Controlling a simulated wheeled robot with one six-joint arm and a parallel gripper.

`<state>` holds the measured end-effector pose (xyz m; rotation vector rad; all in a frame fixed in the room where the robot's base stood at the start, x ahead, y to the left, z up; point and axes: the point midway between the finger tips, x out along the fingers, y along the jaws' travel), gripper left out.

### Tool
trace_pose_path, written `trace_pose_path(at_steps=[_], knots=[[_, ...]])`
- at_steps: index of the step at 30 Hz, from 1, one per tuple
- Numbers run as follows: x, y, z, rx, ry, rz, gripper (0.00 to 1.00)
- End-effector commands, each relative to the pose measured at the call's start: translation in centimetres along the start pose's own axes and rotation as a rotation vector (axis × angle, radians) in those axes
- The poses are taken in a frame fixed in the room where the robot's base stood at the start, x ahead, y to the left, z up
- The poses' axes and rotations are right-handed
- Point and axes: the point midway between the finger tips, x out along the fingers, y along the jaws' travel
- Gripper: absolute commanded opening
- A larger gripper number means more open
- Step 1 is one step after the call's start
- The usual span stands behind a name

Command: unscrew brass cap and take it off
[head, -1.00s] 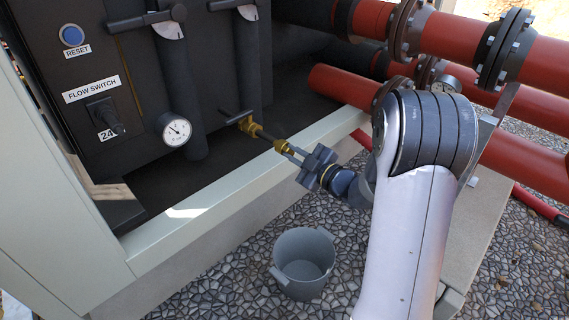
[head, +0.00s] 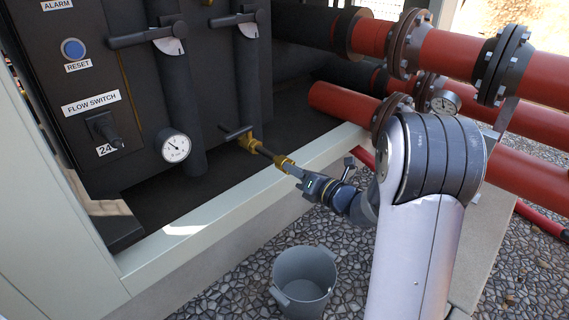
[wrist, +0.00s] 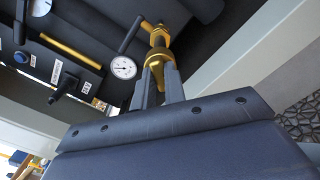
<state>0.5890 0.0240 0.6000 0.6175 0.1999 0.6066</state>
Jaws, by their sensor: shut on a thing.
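The brass cap (head: 284,162) is at the near end of a short dark stub that runs from the brass drain valve (head: 247,143). In the head view my gripper (head: 291,168) reaches it from the lower right, its fingers shut on the cap. In the wrist view the cap (wrist: 155,64) shows between the two grey fingertips, in line with the valve (wrist: 159,38) beyond. The fingers partly hide the cap. I cannot tell whether its thread still engages the stub.
A grey bucket (head: 304,279) stands on the pebbles below. The pale frame rail (head: 225,195) runs beneath the valve. A pressure gauge (head: 173,146) and dark pipes are at left. Red flanged pipes (head: 455,60) fill the right, behind my arm.

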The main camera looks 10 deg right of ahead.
Motion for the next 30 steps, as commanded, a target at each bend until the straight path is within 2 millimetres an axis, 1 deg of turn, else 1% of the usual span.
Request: trace_pose_path(at_steps=[6,9,10,14,15,23,30], knots=[[-0.02,0.01,-0.05,-0.410,0.001,0.001,0.00],[-0.03,0.01,-0.06,-0.555,0.001,0.001,0.00],[-0.03,0.00,-0.06,-0.576,0.001,0.001,0.00],[-0.03,0.00,-0.07,-0.588,0.001,0.000,0.00],[-0.03,0.00,-0.07,-0.588,0.001,0.000,0.15],[-0.03,-0.02,-0.03,-0.586,0.001,0.000,0.36],[-0.03,-0.02,-0.01,-0.585,0.000,0.000,0.37]])
